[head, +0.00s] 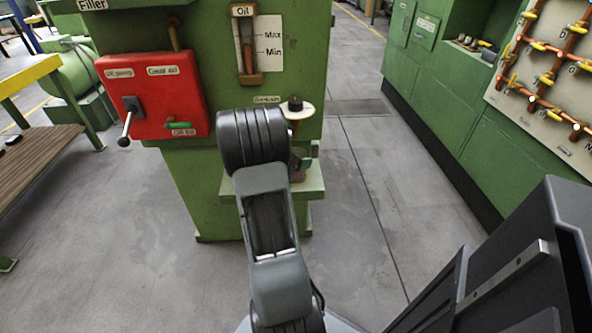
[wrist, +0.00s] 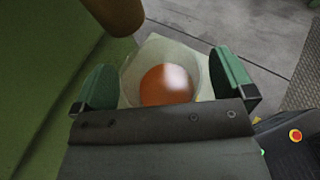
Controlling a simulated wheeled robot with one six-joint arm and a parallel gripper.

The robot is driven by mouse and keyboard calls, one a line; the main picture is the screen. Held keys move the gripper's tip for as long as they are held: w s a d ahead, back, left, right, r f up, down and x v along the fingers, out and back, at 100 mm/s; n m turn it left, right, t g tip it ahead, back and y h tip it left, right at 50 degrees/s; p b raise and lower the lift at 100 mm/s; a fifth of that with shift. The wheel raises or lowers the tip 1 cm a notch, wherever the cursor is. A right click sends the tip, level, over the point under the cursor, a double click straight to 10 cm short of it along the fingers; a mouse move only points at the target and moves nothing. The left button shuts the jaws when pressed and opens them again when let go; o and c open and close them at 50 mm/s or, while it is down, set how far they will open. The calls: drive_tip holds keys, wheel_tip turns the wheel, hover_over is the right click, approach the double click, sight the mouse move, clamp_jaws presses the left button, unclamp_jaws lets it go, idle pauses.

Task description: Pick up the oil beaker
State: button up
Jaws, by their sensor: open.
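The oil beaker (wrist: 168,86) shows in the wrist view as a pale, round rim with orange-brown oil inside. It stands on a pale green ledge (wrist: 160,46). My gripper (wrist: 165,72) is open, with one green finger on the left and one on the right of the beaker. Whether either finger touches it cannot be told, and the dark gripper body hides its near side. In the head view my arm covers most of the beaker. The ledge (head: 312,190) juts out from the green machine there.
A brown spout (wrist: 116,14) hangs close to the beaker at upper left. The green machine (head: 205,185) carries a red control box (head: 160,98) and an oil gauge (head: 247,50). A dark-tipped knob on a round disc (head: 295,107) sits above the ledge. Floor is clear to the right.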

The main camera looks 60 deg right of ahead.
drive_tip(key=shift+s+d+f, duration=0.1)
drive_tip(key=shift+d, duration=0.1)
drive_tip(key=shift+c, duration=0.2)
drive_tip(key=c, duration=1.5)
